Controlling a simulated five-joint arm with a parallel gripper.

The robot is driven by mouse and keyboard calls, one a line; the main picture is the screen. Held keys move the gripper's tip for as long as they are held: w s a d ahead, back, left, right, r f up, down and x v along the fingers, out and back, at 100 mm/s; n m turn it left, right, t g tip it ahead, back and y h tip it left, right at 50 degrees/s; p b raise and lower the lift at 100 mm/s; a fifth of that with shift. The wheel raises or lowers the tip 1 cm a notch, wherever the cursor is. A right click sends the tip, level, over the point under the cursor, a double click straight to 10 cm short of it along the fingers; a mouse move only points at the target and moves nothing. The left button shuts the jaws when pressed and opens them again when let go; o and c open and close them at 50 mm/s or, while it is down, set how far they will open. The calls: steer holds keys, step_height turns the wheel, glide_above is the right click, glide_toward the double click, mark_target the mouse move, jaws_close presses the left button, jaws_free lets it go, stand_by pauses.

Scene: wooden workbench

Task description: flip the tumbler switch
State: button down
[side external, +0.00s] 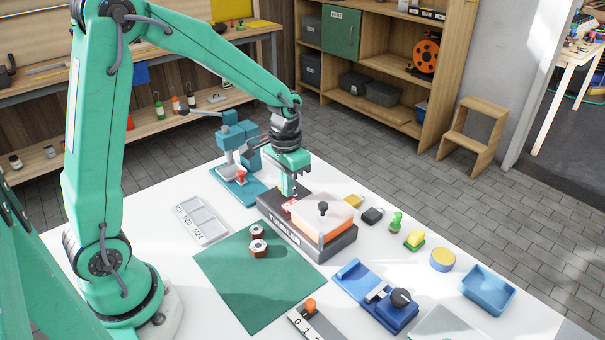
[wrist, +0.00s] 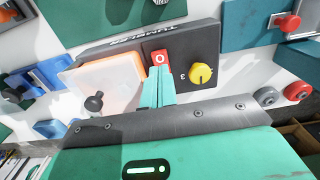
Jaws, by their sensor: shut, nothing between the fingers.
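The tumbler (side external: 330,242) is a dark grey base lettered TUMBLER, with a translucent orange-and-white cover (side external: 322,215) that has a black knob on top. In the wrist view the base (wrist: 205,40) spans the upper middle, and the cover (wrist: 108,85) is at left. Its red rocker switch (wrist: 161,58), marked with a white O, sits between the cover and a yellow dial (wrist: 202,74). My gripper (wrist: 159,71) is shut and empty, its fingertips at the switch's near edge. In the side view my gripper (side external: 288,192) points down over the base's left end. I cannot tell whether it touches the switch.
A teal press-like tool (side external: 240,165) stands close behind left. A green mat (side external: 250,285) with two hex nuts lies in front. A blue clamp-like fixture (side external: 378,295), small blocks and a blue tray (side external: 488,288) are to the right. A labelled grey tray (side external: 203,220) lies left.

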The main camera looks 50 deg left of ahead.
mark_target(287, 205)
steer(key=shift+r, duration=1.8)
steer(key=s+d+r+t, duration=0.1)
steer(key=s+r+t, duration=0.1)
steer(key=s+r, duration=0.3)
steer(key=s+d+r+t, duration=0.1)
steer(key=s+r+t, duration=0.2)
steer(key=s+r, duration=0.3)
steer(key=shift+s+r+t, duration=0.2)
steer(key=shift+s+t, duration=0.1)
steer(key=shift+s, duration=2.55)
steer(key=shift+w+d+r, duration=0.1)
steer(key=shift+w, duration=0.05)
